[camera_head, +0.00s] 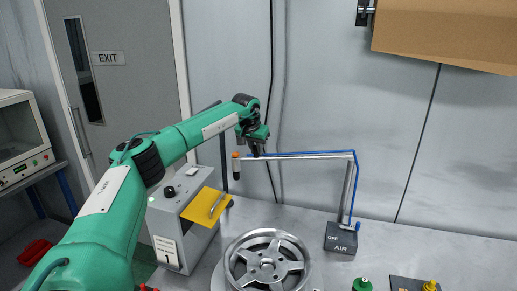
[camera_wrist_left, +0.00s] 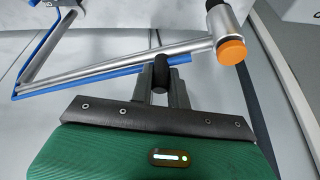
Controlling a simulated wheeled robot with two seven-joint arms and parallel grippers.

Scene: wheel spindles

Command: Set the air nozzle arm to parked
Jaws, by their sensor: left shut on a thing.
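The air nozzle arm (camera_head: 310,156) is a grey bar with a blue hose, reaching left from a post on a dark base (camera_head: 341,238) marked OFF and AIR. In the left wrist view the arm (camera_wrist_left: 120,66) crosses ahead of the fingers, with the orange tip (camera_wrist_left: 231,51) at upper right. My left gripper (camera_head: 258,148) is at the arm near its nozzle end, shut on a black grip (camera_wrist_left: 162,75) that is partly hidden between the fingers. My right gripper is not in view.
A spoked wheel (camera_head: 267,262) lies on the table in front. A grey box (camera_head: 183,230) with a yellow flap (camera_head: 206,204) stands left of it. Green (camera_head: 362,284) and yellow-topped (camera_head: 430,285) items are at lower right. A cardboard box (camera_head: 450,35) is at upper right.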

